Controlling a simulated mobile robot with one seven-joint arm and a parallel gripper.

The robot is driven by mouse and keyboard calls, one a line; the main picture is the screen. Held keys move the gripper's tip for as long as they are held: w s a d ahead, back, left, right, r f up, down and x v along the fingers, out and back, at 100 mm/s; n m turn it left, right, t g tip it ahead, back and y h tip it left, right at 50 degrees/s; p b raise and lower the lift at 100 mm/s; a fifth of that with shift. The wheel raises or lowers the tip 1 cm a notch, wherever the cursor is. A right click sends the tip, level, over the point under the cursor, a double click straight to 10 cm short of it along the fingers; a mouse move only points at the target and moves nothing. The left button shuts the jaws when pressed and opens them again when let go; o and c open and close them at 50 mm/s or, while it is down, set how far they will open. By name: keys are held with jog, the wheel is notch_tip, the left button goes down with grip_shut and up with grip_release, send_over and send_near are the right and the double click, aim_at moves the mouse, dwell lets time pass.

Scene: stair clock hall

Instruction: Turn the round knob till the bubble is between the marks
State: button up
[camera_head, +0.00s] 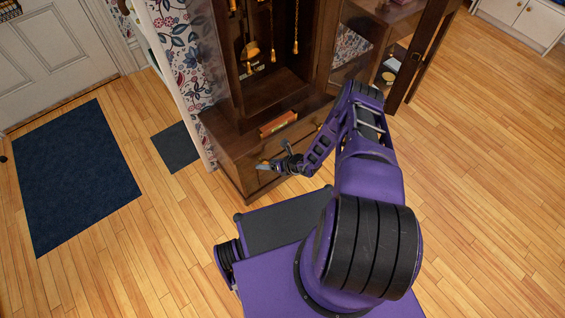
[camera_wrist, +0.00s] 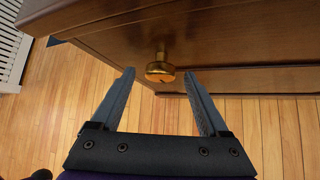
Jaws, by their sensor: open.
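The round brass knob (camera_wrist: 160,68) sticks out of the dark wooden clock case in the wrist view. My gripper (camera_wrist: 159,75) is open, with one finger on each side of the knob at the fingertips; a gap shows on both sides and nothing is gripped. In the head view my gripper (camera_head: 266,166) is low at the front of the clock case (camera_head: 232,150). An orange-brown bar (camera_head: 278,124), perhaps the level, lies on the case's ledge. Its bubble and marks are too small to make out.
The tall clock's open door (camera_head: 428,50) stands out at the right. A pendulum and weights hang inside the case. A dark blue rug (camera_head: 75,175) and a small grey mat (camera_head: 177,147) lie left. Wooden floor at right is clear.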

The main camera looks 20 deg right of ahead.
jog(key=p+v, duration=0.3)
jog(key=v, duration=1.3)
